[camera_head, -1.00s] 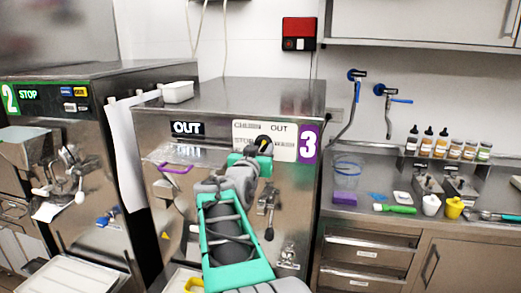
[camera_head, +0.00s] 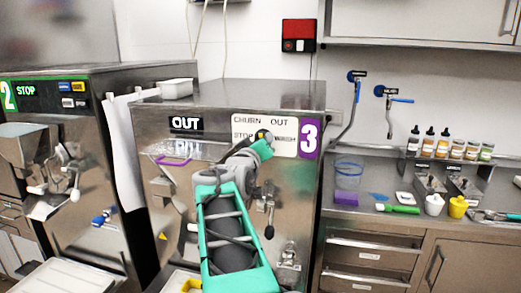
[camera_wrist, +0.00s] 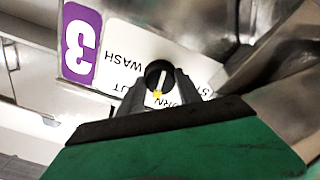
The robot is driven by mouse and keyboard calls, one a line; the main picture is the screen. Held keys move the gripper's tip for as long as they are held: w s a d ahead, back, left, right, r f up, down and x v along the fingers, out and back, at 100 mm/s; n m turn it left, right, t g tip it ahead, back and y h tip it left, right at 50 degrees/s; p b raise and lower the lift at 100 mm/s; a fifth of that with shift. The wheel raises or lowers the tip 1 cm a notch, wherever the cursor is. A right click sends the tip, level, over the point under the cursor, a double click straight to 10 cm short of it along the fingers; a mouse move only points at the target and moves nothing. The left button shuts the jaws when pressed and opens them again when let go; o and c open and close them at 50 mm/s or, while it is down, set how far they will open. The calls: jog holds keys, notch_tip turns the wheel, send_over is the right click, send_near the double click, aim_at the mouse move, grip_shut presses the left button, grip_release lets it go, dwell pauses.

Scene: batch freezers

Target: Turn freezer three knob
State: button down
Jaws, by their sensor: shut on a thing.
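The freezer three (camera_head: 283,185) is a steel cabinet with a purple "3" label and a white plate reading CHURN, OUT and STOP. Its black knob (camera_head: 263,136) is on that plate, partly hidden by my gripper (camera_head: 261,145) in the head view. In the wrist view the knob (camera_wrist: 158,76) is round and black with a pale pointer bar and a yellow mark at one end. My gripper (camera_wrist: 158,92) has its two grey fingers on either side of the knob, shut on it. The purple label (camera_wrist: 80,43) is beside the plate in the wrist view.
Freezer two (camera_head: 85,110) stands at the left, with a white paper sheet (camera_head: 124,150) hanging between. A lever handle (camera_head: 269,215) sticks out below the knob. A purple handle (camera_head: 174,161) is at the left of the front. The counter with bottles (camera_head: 428,141) is at the right.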

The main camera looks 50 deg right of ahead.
jog(key=n, duration=1.6)
jog(key=shift+r+n+b, duration=0.2)
jog(key=shift+n+b, duration=0.1)
jog(key=shift+n, duration=0.1)
jog(key=c, duration=0.8)
grip_release()
jog(key=shift+c, duration=0.2)
jog(key=b+v, duration=0.1)
jog(key=v, duration=0.6)
jog(key=shift+s+a+b, duration=0.25)
jog(key=shift+a+b, duration=0.1)
